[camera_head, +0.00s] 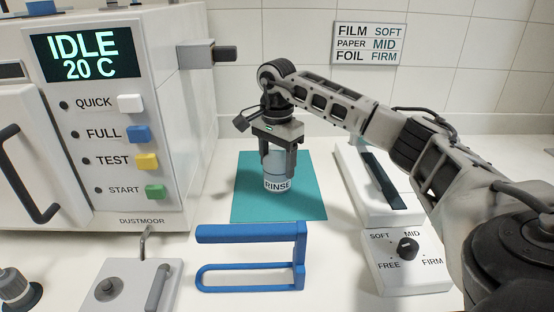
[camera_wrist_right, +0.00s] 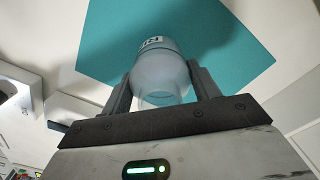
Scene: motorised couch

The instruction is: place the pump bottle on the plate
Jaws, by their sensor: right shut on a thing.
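The bottle labelled RINSE (camera_head: 277,184) is pale blue-grey and upright, over the flat teal square (camera_head: 245,205). My right gripper (camera_head: 277,160) comes from above and is shut on the bottle's upper part, hiding its top and any pump head. In the right wrist view the translucent bottle (camera_wrist_right: 160,75) sits between the two fingers of my right gripper (camera_wrist_right: 160,88), with the teal square (camera_wrist_right: 230,40) behind it. I cannot tell whether its base touches the square. The teal square is the only plate-like surface I see. My left gripper is not in view.
A white machine (camera_head: 110,200) with a screen and buttons stands left. A blue handled frame (camera_head: 250,262) lies in front of the square. A dial box (camera_head: 405,262) and a long white device (camera_head: 365,190) stand right. A white lever block (camera_head: 125,285) is at front left.

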